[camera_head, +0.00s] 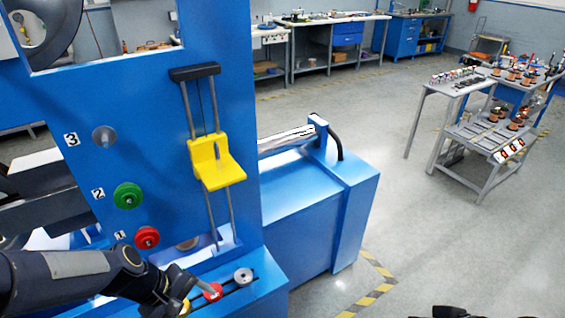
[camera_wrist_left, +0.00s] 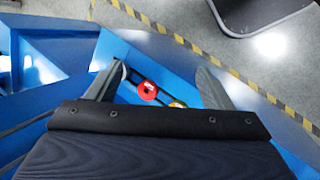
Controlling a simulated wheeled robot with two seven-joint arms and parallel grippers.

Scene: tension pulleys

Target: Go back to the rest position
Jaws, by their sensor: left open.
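My left gripper (camera_head: 183,286) comes in from the lower left over the low blue ledge of the machine. In the left wrist view my left gripper (camera_wrist_left: 161,72) has its fingers wide apart with nothing held. A red pulley (camera_head: 212,291) lies on the ledge close to the fingers; it also shows between them in the wrist view (camera_wrist_left: 147,90). A yellow pulley (camera_head: 185,307) is partly hidden beside the gripper, and a grey pulley (camera_head: 243,275) sits farther right. Dark parts at the bottom edge, perhaps my right gripper (camera_head: 450,312), are mostly cut off.
The blue panel (camera_head: 225,105) carries a red wheel (camera_head: 147,238) at 1, a green wheel (camera_head: 128,195) at 2 and a grey knob (camera_head: 104,136) at 3. A yellow slider (camera_head: 216,162) hangs on rods. A grey cart (camera_head: 480,135) stands right; floor between is clear.

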